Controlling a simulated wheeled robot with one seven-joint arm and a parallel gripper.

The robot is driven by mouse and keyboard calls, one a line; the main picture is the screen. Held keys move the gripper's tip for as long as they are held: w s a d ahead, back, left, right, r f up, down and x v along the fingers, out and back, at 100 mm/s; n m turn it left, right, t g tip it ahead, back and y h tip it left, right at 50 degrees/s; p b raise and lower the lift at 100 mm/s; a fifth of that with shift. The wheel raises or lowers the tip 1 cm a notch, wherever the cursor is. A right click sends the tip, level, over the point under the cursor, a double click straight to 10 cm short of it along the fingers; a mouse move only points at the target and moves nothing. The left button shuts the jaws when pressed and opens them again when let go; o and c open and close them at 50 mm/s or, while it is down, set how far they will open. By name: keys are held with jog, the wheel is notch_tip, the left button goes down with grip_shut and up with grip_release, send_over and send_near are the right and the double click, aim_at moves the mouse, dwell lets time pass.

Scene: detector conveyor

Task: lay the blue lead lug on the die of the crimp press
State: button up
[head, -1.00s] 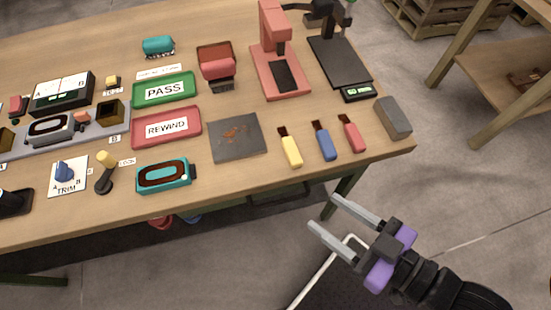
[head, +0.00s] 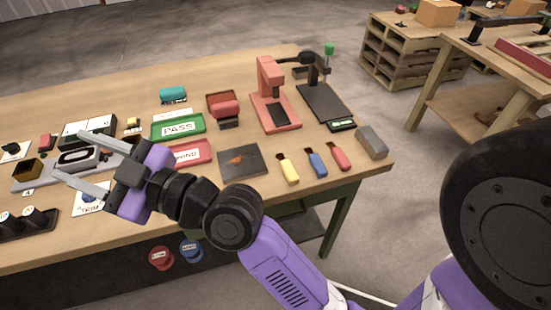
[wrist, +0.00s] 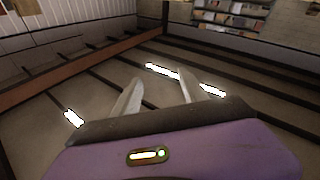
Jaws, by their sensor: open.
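The blue lead lug (head: 318,166) lies on the bench near its front right edge, its brown tip pointing away. It lies between a yellow lug (head: 289,172) and a red lug (head: 340,159). What looks like the crimp press, a salmon-red press (head: 269,78), stands behind them, with a dark plate (head: 277,115) on its base that may be the die; nothing shows on that plate. My gripper (head: 70,155) is open and empty, in front of the bench's left part and well left of the blue lug.
A dark square plate (head: 243,161) lies left of the lugs and a grey block (head: 371,142) at the right edge. A black stand (head: 324,102) is right of the press. My arm partly hides the red REWIND tray (head: 197,151) and the left-side devices.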

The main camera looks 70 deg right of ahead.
jog(key=w+d+r+n+g+y, duration=0.25)
jog(key=r+n+y, duration=0.2)
jog(key=n, duration=0.35)
jog(key=n+g+h+p, duration=0.2)
jog(key=n+g+h, duration=0.5)
jog(key=n+g, duration=0.85)
send_over(317, 161)
notch_tip(317, 161, down, 20)
jog(key=shift+w+r+m+g, duration=0.1)
jog(key=shift+m+g, duration=0.9)
jog(key=shift+m, duration=0.25)
jog(key=shift+s+f, duration=0.15)
jog(key=shift+f, duration=0.45)
jog(key=shift+s+f, duration=0.15)
jog(key=shift+f, duration=0.4)
jog(key=shift+w+f+p, duration=0.15)
jog(key=shift+f+p, duration=0.45)
jog(key=shift+f, duration=2.2)
